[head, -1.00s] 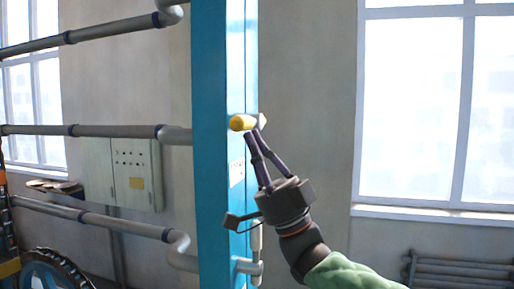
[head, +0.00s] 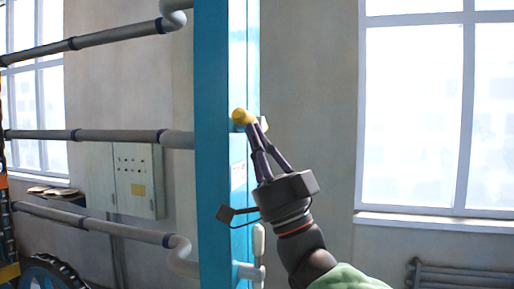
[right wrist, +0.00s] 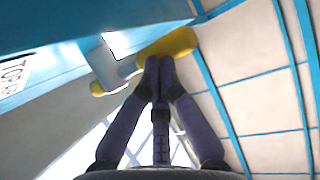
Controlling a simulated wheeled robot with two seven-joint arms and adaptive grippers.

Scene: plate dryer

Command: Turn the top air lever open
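The top air lever (head: 242,116) is a yellow handle on the narrow side of the blue column. In the head view it points almost end-on toward me. In the right wrist view the yellow lever (right wrist: 172,43) extends to the upper right from a pale valve body, beside a label (right wrist: 14,75) reading "TOP". My right gripper (head: 256,124) is at the lever from below right. In the right wrist view its fingertips (right wrist: 159,62) are together and overlap the lever's lower edge; I see no lever between them. My left gripper is not in view.
The blue column (head: 212,200) stands upright with grey pipes (head: 95,135) running left. A grey control box (head: 138,180) hangs on the back wall.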

